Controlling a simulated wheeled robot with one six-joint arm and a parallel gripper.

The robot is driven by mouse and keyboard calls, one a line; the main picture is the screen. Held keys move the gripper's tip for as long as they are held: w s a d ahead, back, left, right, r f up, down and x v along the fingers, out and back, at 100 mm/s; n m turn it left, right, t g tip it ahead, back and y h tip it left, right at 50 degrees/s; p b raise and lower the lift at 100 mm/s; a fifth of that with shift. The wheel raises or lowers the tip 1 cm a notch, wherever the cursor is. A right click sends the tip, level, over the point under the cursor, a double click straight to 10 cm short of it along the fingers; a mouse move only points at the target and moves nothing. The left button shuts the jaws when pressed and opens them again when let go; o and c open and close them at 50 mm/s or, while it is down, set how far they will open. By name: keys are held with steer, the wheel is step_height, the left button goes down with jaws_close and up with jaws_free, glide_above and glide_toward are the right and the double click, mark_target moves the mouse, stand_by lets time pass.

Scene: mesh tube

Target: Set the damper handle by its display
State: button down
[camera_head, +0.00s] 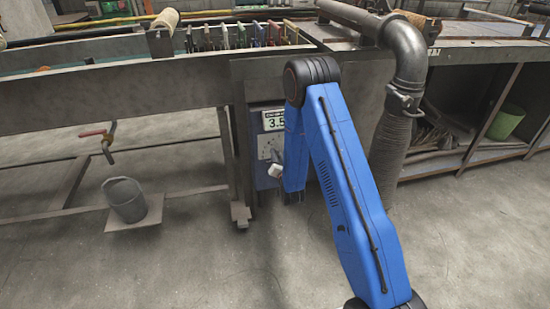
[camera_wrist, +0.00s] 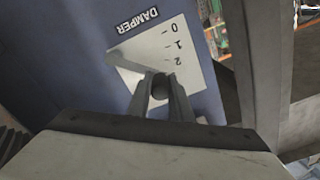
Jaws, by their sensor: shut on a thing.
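The display (camera_head: 275,119) on the blue cabinet reads what looks like 3.5; the small label above it is too small to read. Below it is the pale damper plate (camera_head: 268,146). In the wrist view the damper plate (camera_wrist: 190,50) appears turned, with DAMPER and the marks 0, 1 and 2 visible; its lower part is covered. My gripper (camera_wrist: 159,78) is shut on the damper handle (camera_wrist: 158,82), whose dark rounded end shows between the fingers in front of the plate. In the head view my blue arm hides part of the cabinet, and the grip is not clear.
A grey bench (camera_head: 130,95) with a rack of tools runs above and left of the cabinet. A large pipe with a ribbed hose (camera_head: 405,125) stands to the right. A grey bucket (camera_head: 126,200) and a red-handled tap (camera_head: 98,135) are at left. The floor in front is clear.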

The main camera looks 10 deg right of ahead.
steer(key=shift+d, duration=0.1)
stand_by(0.4)
steer(key=c, duration=1.6)
jaws_free()
steer(key=shift+s, duration=0.1)
